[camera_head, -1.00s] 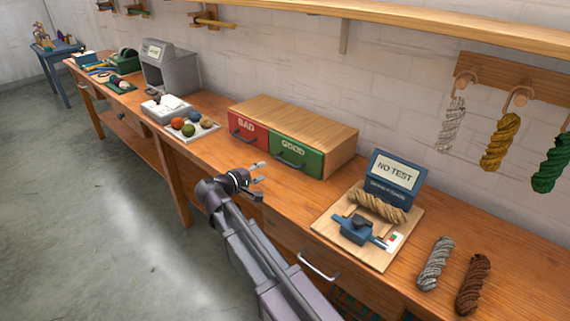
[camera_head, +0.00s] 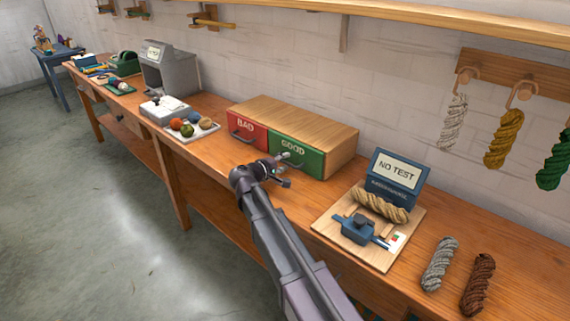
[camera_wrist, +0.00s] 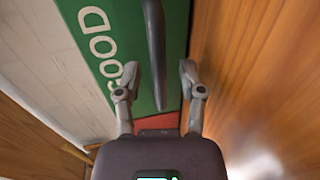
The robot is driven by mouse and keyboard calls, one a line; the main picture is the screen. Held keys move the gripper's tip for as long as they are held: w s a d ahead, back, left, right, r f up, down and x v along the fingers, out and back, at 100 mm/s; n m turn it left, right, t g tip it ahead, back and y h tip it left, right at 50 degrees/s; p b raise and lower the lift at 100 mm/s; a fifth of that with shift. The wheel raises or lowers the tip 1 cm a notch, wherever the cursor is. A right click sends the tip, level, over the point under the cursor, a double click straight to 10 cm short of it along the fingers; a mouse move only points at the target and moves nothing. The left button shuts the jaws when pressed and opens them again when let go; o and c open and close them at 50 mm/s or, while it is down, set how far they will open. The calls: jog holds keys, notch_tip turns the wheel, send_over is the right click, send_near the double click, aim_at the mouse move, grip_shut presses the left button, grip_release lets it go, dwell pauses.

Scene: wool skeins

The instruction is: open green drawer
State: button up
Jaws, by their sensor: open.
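The green drawer (camera_head: 308,162), lettered GOOD, is shut in the right half of a wooden cabinet (camera_head: 300,119) on the bench. It also fills the upper middle of the wrist view (camera_wrist: 118,42). Its dark bar handle (camera_wrist: 155,50) runs down from the top of the wrist view. My gripper (camera_head: 288,169) is in front of this drawer, and its fingers also show in the wrist view (camera_wrist: 158,82). The fingers are open, and the handle's near end lies between their tips. I cannot tell whether they touch it.
The red drawer (camera_head: 240,127) lettered BAD is at the left. A wooden board (camera_head: 330,221) with a blue clamp and a NO TEST display (camera_head: 396,172) stands to the right. Two skeins (camera_head: 438,264) lie further right. Bench top is clear before the cabinet.

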grip_shut()
jog(key=shift+s+d, duration=0.1)
jog(key=shift+s, duration=0.05)
